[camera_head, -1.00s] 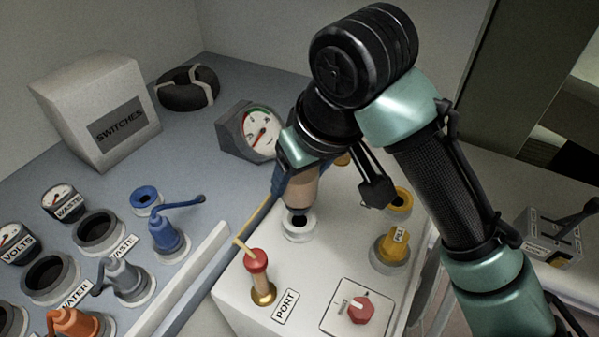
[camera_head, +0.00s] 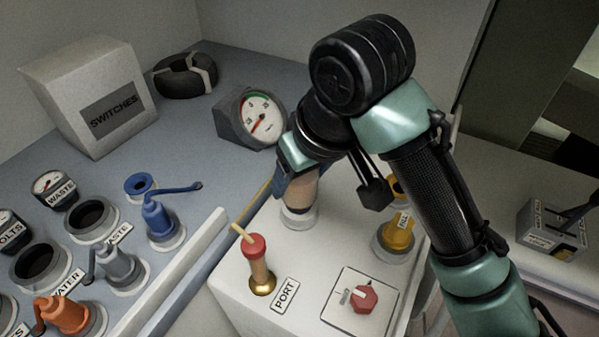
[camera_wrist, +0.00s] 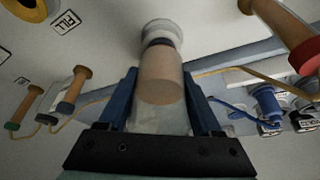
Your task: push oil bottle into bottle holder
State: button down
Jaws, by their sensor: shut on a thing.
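The oil bottle (camera_head: 303,190) is a tan cylinder, largely hidden by my arm in the head view. Its lower end is at the white ring of the bottle holder (camera_head: 299,217) on the white box top. In the wrist view the bottle (camera_wrist: 161,78) lies between the blue fingers of my gripper (camera_wrist: 165,98), which is shut on it. Its far end is at the holder's pale ring (camera_wrist: 160,32), with a dark band showing there. I cannot tell how deep it sits.
A red-topped tan handle (camera_head: 258,265) stands near the PORT label, with a red knob (camera_head: 363,299) to its right. A yellow filler (camera_head: 397,236) is to the holder's right. A gauge (camera_head: 252,118), blue pump (camera_head: 160,220) and SWITCHES box (camera_head: 92,95) are to the left.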

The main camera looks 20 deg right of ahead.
grip_release()
jog(key=p+v, duration=0.1)
jog(key=v, duration=1.2)
dwell(0.4)
